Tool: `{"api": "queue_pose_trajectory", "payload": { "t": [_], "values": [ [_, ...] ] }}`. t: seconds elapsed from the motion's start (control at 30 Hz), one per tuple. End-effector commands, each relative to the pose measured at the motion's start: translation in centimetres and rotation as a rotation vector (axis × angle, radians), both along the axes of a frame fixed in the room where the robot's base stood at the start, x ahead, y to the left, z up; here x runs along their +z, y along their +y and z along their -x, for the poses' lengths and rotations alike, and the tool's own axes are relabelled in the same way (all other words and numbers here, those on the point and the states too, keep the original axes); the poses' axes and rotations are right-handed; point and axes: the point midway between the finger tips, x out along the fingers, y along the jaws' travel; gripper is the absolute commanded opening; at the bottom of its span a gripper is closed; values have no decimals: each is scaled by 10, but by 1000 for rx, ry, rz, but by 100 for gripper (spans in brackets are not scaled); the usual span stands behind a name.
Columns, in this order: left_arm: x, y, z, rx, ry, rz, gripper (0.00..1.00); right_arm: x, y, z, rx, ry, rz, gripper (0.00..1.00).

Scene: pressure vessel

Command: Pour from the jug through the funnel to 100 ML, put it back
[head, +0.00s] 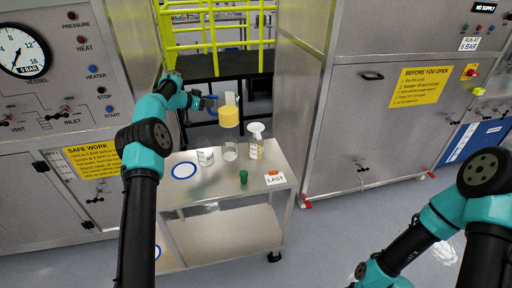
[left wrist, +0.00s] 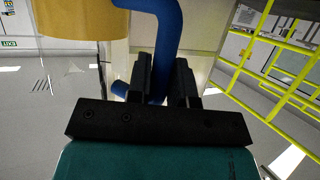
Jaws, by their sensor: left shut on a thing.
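The jug (head: 229,117), with yellow in its lower part and a pale upper part, is held above the trolley and looks about upright. My left gripper (head: 208,102) is shut on its blue handle (left wrist: 168,40); the jug's yellow side also shows in the left wrist view (left wrist: 80,18). A white funnel (head: 256,128) sits on a labelled bottle (head: 256,149) to the right of the jug. Its level is too small to read. A clear vessel (head: 230,152) stands below the jug. A blue ring (head: 184,170) marks the trolley top at left. My right gripper is out of view.
A small labelled white container (head: 205,157) stands left of the clear vessel. A green stopper-like piece (head: 243,177) and a "LAST" card (head: 275,179) are near the front edge of the steel trolley (head: 205,188). Steel cabinets flank the trolley; yellow railings (head: 215,40) stand behind.

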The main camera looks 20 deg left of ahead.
Motion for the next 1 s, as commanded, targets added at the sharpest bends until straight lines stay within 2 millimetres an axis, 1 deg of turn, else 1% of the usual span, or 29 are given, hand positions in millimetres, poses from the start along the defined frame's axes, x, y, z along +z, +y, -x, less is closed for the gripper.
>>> {"api": "queue_pose_trajectory", "payload": {
  "t": [0.17, 0.5, 1.0],
  "values": [
    [4, 0, 0, 1, -1, -1, 0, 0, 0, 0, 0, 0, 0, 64],
    [27, 0, 0, 0, 0, -3, 0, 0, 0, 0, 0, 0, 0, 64],
    [30, 0, 0, 1, 1, -2, 0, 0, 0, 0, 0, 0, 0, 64]
  ]
}}
